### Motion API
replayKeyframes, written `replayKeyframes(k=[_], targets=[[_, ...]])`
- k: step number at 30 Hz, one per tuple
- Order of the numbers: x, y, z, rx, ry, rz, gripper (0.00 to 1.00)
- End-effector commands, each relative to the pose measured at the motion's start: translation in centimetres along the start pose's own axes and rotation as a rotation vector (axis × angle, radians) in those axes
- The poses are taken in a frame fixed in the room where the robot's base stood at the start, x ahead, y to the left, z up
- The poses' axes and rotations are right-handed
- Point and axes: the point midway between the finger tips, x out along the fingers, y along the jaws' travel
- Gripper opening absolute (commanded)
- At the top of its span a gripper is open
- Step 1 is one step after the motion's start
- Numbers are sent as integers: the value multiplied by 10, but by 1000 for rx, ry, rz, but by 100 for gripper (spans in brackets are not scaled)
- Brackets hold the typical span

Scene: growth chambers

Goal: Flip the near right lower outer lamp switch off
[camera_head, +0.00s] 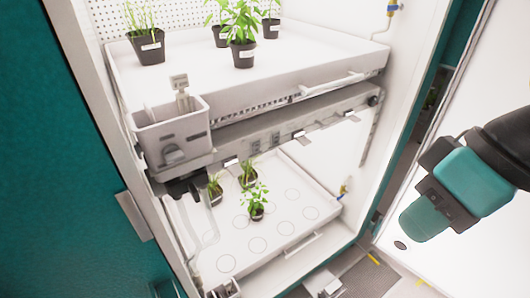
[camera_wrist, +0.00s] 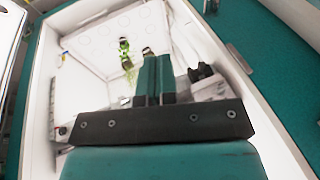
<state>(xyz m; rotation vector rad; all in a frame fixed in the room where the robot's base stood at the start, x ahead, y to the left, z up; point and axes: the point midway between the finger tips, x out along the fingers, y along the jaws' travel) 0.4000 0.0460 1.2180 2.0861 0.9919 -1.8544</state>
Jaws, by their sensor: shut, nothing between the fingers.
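The grey beam (camera_head: 290,125) under the upper shelf carries small switch-like plates (camera_head: 254,147) and pale tabs along its front. They are too small to tell which is the near right lower outer lamp switch or which way any switch is set. My gripper (camera_wrist: 155,56) is shut and empty in the wrist view, its two teal fingers side by side, pointing into the open chamber. No switch can be made out at the fingertips. In the head view my arm is at the right, outside the chamber, and the fingers cannot be made out.
The upper tray (camera_head: 290,68) holds several potted plants. The lower tray (camera_head: 285,235) holds a few plants near its left side. A grey box (camera_head: 172,135) hangs at the upper shelf's left corner. A teal door (camera_head: 60,160) stands at the left.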

Motion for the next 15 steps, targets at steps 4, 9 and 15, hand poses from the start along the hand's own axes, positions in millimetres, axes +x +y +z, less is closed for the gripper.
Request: replayKeyframes(k=[4, 9, 15], targets=[[0, 0, 0, 0, 0, 0, 0], [8, 5, -4, -3, 19, 8, 0], [73, 56, -52, -55, 216, 147, 0]])
